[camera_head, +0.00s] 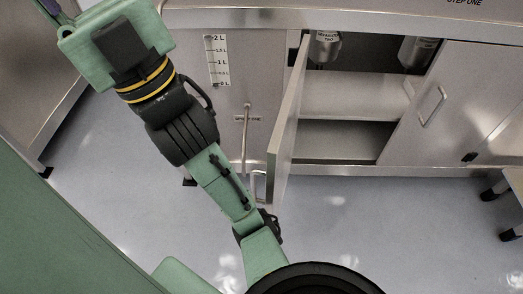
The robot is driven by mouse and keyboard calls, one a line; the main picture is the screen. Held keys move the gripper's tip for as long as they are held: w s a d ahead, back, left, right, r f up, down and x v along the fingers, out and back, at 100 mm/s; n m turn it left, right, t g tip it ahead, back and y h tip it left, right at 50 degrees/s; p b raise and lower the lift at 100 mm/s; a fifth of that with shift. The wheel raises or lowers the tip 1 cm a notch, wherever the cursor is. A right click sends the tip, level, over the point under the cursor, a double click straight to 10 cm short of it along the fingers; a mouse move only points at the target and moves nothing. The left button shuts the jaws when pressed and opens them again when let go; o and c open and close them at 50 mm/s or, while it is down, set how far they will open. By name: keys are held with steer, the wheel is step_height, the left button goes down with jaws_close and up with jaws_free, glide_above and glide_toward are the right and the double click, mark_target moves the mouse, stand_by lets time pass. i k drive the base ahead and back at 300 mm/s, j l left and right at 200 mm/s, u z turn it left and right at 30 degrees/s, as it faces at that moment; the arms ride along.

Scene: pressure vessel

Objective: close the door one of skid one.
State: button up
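The open cabinet door (286,125) of the steel skid stands out toward me, seen nearly edge-on and hinged at the left side of the opening. Its handle (258,187) shows at the lower left of the door. The open compartment (345,98) shows a shelf inside. My green and black arm crosses the left of the view, and part of it lies just left of and below the door's lower end. I cannot tell whether the arm touches the door. No gripper fingers can be made out.
A second door (452,100) to the right is shut, with its own handle (431,106). Metal vessel ends (325,47) hang inside the compartment. A vertical rod (246,140) stands left of the door. Black-and-steel legs (497,188) stand at the right edge. The floor (390,225) ahead is clear.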

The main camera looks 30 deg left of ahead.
mark_target(279, 153)
steer(key=i+j, duration=0.1)
steer(key=j, duration=1.05)
steer(key=k+j+z, duration=0.1)
steer(key=k, duration=0.55)
steer(key=k+j+z, duration=0.1)
steer(key=k, duration=0.5)
